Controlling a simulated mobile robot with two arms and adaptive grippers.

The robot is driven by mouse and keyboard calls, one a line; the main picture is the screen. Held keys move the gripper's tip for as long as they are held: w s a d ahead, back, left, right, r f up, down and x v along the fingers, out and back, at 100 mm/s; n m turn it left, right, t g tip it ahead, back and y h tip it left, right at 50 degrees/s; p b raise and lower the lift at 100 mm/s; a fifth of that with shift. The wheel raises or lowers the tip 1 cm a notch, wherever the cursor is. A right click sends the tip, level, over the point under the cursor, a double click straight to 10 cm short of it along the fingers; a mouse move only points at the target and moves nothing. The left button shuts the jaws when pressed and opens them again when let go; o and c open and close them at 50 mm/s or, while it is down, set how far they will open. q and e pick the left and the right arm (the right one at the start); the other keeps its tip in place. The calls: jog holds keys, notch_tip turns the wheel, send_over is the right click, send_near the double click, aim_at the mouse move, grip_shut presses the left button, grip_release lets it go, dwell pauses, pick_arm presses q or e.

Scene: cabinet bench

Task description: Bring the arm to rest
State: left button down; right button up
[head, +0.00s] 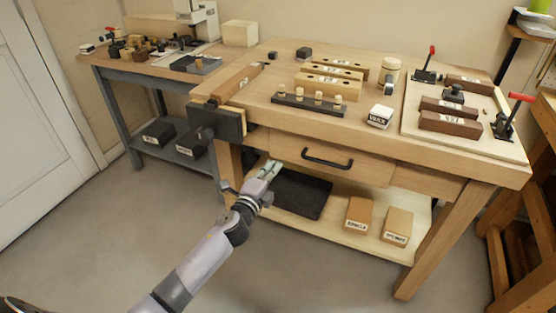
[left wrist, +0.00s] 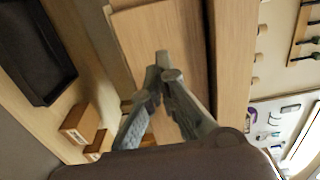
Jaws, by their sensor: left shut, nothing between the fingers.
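My left gripper (head: 272,167) is in front of the workbench, near the left end of the drawer front (head: 340,160), with its arm reaching in from the lower left. In the left wrist view its two fingers (left wrist: 163,68) meet at the tips, with nothing between them. The wooden drawer front (left wrist: 165,45) lies behind the fingertips in that view; I cannot tell whether they touch it. The drawer looks shut, and its black handle (head: 327,160) is to the right of the gripper. My right gripper is not in view.
A black tray (head: 300,193) and two labelled blocks, one orange-brown (head: 358,214) and one lighter (head: 397,226), sit on the lower shelf. A dark vise (head: 217,122) juts from the bench's left end. The floor (head: 130,230) around my arm is clear.

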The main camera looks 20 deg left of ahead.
pick_arm(q)
jog(key=s+f+n+g+y, duration=0.2)
jog(key=s+f+n+g, duration=0.9)
jog(key=s+f, duration=1.55)
jog(key=s+d+f+n+g+h+p, duration=0.1)
jog(key=s+d+f+n+g, duration=0.2)
jog(key=s, duration=0.4)
jog(key=s+d+f+n+g+h+p, duration=0.1)
jog(key=s+d+f+n+g, duration=0.1)
jog(key=s+f, duration=0.5)
jog(key=s+a+g+p, duration=0.1)
jog(key=s+a+p, duration=0.1)
jog(key=s+p, duration=1.2)
jog(key=s, duration=0.3)
jog(key=shift+a+y, duration=0.3)
jog(key=shift+a, duration=0.1)
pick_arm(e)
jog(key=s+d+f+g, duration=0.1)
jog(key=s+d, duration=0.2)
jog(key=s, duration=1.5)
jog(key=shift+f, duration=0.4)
